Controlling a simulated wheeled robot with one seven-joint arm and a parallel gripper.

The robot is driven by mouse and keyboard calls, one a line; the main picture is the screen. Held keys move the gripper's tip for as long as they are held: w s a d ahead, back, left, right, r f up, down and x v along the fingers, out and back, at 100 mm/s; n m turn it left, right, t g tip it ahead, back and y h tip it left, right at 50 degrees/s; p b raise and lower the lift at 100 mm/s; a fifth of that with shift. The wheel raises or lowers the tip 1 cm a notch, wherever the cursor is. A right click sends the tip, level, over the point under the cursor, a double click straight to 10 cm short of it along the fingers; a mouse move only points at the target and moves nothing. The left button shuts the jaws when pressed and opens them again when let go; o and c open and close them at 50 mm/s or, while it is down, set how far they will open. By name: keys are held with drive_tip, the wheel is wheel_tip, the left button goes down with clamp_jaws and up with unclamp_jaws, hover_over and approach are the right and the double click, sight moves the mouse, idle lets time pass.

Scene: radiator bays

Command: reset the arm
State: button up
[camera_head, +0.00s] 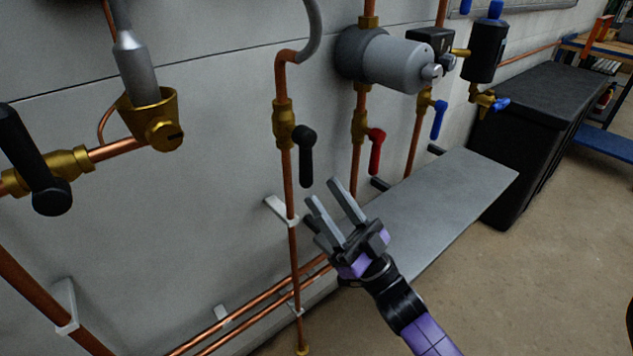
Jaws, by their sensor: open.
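My gripper (324,197) is in the middle of the head view, at the end of my purple and black arm, which comes in from the lower right. Its two grey fingers are spread apart with nothing between them. They point up and to the left, toward the pipes on the wall. In the picture the fingertips lie below the black valve handle (305,155) and the red valve handle (376,150). I see no contact with either handle, but the exact distance to the wall is hard to tell.
A grey shelf (450,195) lies behind my gripper along the wall. Copper pipes (290,250) run close on the left. A grey pump-like cylinder (400,62), a blue handle (438,120) and a black chest (545,110) stand farther right. The floor (530,290) at lower right is clear.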

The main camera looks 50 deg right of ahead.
drive_tip(key=shift+s+f, duration=0.35)
drive_tip(key=shift+s, duration=0.05)
drive_tip(key=shift+h, duration=0.3)
drive_tip(key=s+a+f+g+y, duration=0.1)
drive_tip(key=s+a+f+g, duration=0.55)
drive_tip(key=s+a, duration=0.35)
drive_tip(key=s+a+f+g, duration=0.6)
drive_tip(key=s+a+f, duration=0.15)
drive_tip(key=s, duration=0.35)
wheel_tip(320, 180, up, 22)
drive_tip(key=p, duration=2.2)
drive_tip(key=shift+a+r, duration=0.25)
drive_tip(key=shift+a, duration=0.1)
